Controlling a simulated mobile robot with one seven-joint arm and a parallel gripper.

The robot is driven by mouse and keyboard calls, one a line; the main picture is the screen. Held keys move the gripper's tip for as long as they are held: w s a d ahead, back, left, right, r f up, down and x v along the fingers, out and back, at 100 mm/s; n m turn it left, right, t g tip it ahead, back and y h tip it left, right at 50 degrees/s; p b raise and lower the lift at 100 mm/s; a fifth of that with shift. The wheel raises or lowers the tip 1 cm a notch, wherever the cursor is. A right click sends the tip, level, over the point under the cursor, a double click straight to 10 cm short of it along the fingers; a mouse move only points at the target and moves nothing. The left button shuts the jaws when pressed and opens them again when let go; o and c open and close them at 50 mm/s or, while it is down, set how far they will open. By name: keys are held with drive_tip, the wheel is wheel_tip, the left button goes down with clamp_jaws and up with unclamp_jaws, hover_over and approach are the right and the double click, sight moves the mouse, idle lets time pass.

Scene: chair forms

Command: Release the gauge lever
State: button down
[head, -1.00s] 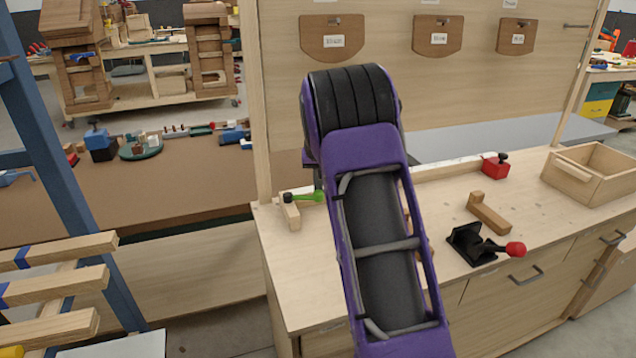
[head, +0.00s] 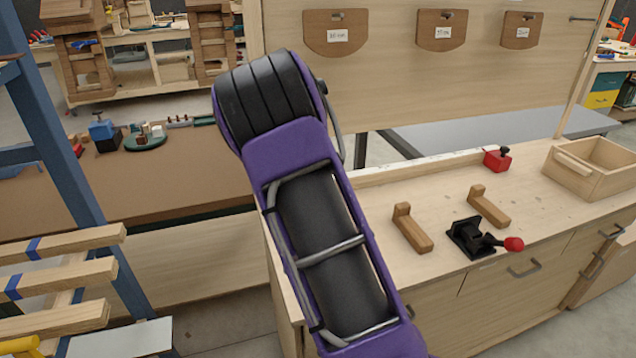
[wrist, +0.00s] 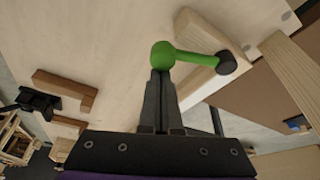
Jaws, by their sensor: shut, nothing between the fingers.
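The gauge lever (wrist: 192,56) is a green arm with a round knob in the wrist view. Its other end sits on a dark pivot (wrist: 227,63) on a light wooden block (wrist: 200,84). My gripper (wrist: 158,74) is shut and empty, its fingertips right at the green knob, which overlaps them in the picture. I cannot tell whether they touch. In the head view my purple arm hides the gripper and the lever.
On the workbench (head: 350,220) stand two L-shaped wooden pieces (head: 412,228) (head: 488,206), a black clamp with a red knob (head: 473,238), a red block (head: 497,159) and an open wooden box (head: 590,168). A panel with wooden tags (head: 335,34) rises behind.

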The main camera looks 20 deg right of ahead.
drive_tip(key=shift+s+a+m+g, duration=0.35)
drive_tip(key=shift+a+m, duration=0.4)
drive_tip(key=shift+m, duration=0.35)
drive_tip(key=shift+s+a+p, duration=0.1)
drive_tip(key=shift+a+p, duration=0.25)
drive_tip(key=shift+a, duration=0.15)
drive_tip(key=d, duration=0.4)
drive_tip(key=v, duration=1)
drive_tip(key=shift+w+a, duration=0.2)
drive_tip(key=shift+w, duration=0.2)
